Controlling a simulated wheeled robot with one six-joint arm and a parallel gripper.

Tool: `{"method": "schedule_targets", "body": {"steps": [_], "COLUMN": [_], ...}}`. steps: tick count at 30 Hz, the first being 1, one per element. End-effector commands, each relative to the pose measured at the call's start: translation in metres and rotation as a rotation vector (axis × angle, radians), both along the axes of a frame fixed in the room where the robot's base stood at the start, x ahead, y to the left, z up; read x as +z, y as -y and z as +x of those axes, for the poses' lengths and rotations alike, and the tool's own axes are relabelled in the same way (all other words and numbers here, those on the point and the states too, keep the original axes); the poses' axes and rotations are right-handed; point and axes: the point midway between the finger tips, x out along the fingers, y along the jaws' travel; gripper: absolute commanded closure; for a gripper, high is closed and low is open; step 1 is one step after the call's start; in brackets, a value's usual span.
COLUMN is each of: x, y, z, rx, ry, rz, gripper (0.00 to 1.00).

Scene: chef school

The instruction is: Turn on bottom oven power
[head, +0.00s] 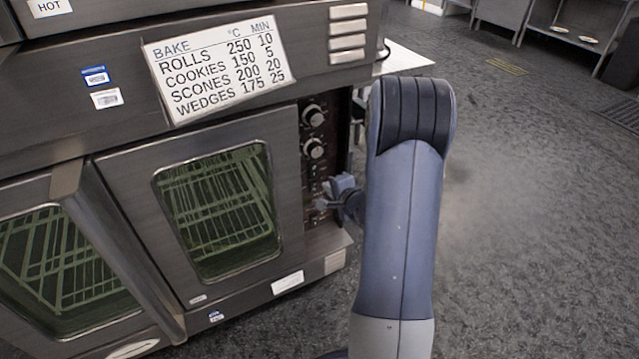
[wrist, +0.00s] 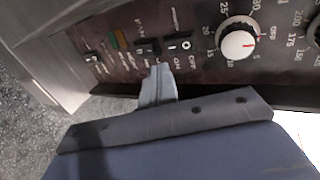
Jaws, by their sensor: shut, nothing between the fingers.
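The oven (head: 125,175) stands at the left in the head view, with a dark control panel (head: 312,172) on its right side. My gripper (head: 324,198) is shut and empty in front of the panel's lower part. In the wrist view my gripper (wrist: 161,70) points up at the panel, its tips just below the middle switch (wrist: 147,47). Whether they touch the panel cannot be told. Another rocker switch (wrist: 180,44) is just right of it, and a third switch (wrist: 91,57) is farther left. The panel lettering is blurred and seen at an angle.
Two dials show on the panel, an upper dial (head: 313,115) and a lower dial (head: 315,148). A white dial (wrist: 238,40) is right of the switches in the wrist view. A baking chart (head: 215,65) is above the doors. Floor at the right is clear.

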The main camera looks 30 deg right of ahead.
Motion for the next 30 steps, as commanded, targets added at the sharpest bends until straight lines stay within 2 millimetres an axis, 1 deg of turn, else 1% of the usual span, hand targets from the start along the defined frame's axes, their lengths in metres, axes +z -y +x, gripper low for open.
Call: {"method": "schedule_targets", "body": {"steps": [1,3,6,9,12,16,24,29,30], "x": [-0.008,-0.014,-0.013,-0.014,-0.014,-0.014,-0.014,-0.021,-0.016], "y": [-0.001,-0.001,-0.002,-0.002,-0.002,-0.002,-0.002,-0.003,-0.002], "z": [0.011,0.023,0.039,0.050,0.057,0.060,0.060,0.065,0.065], "rx": [0.003,0.001,0.002,0.000,0.000,0.000,-0.001,0.001,-0.001], "ry": [0.001,0.000,0.002,0.001,0.001,0.000,0.000,0.045,0.048], "rz": [-0.001,0.000,-0.001,-0.001,0.000,0.000,0.001,0.004,0.004], "gripper": [1.00,1.00,1.00,1.00,1.00,1.00,1.00,1.00,1.00]}}
